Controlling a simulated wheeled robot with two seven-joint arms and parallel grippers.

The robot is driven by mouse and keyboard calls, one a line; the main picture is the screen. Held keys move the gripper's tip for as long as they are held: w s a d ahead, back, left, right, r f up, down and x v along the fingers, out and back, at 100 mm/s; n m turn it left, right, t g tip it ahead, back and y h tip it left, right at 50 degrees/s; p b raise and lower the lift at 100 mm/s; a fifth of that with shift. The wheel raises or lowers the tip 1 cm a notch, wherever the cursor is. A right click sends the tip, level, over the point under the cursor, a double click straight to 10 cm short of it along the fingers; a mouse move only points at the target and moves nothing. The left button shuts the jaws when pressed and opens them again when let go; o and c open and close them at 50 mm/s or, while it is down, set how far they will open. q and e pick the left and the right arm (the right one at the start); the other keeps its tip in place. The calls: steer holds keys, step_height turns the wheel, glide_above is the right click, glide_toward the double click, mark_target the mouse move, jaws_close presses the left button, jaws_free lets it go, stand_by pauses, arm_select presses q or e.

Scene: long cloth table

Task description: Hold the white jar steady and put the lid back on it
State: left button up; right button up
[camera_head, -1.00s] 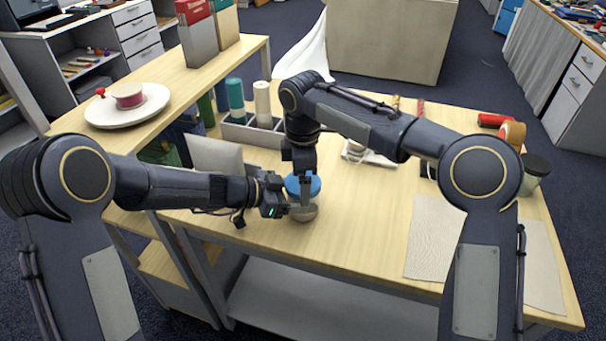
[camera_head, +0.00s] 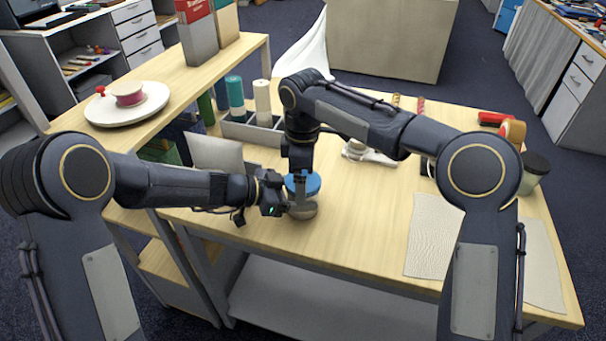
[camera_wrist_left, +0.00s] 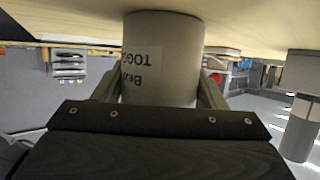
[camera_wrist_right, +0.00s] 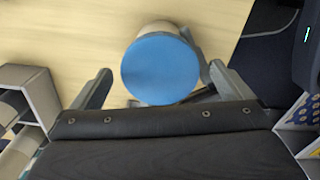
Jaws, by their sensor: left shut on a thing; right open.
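The white jar (camera_head: 304,211) stands upright on the table near its front edge, lettering showing in the left wrist view (camera_wrist_left: 160,50). My left gripper (camera_head: 285,208) is shut on the jar from the left, with a finger on each side of it. The blue lid (camera_head: 313,184) is at the top of the jar; the right wrist view shows it from above (camera_wrist_right: 160,68), covering the jar's mouth. I cannot tell whether it is fully seated. My right gripper (camera_head: 301,192) points down at the lid, open, and partly hides it in the head view.
A grey divided bin with rolls (camera_head: 255,132) and a grey panel (camera_head: 216,156) stand behind the left forearm. A pale mat (camera_head: 435,235) lies on the right of the table. A dark-topped jar (camera_head: 535,170) stands at the right edge. The table right of the white jar is clear.

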step_height(320, 180, up, 12)
stand_by(0.6)
arm_select(q)
steer(key=o, duration=2)
steer(key=shift+c, duration=0.2)
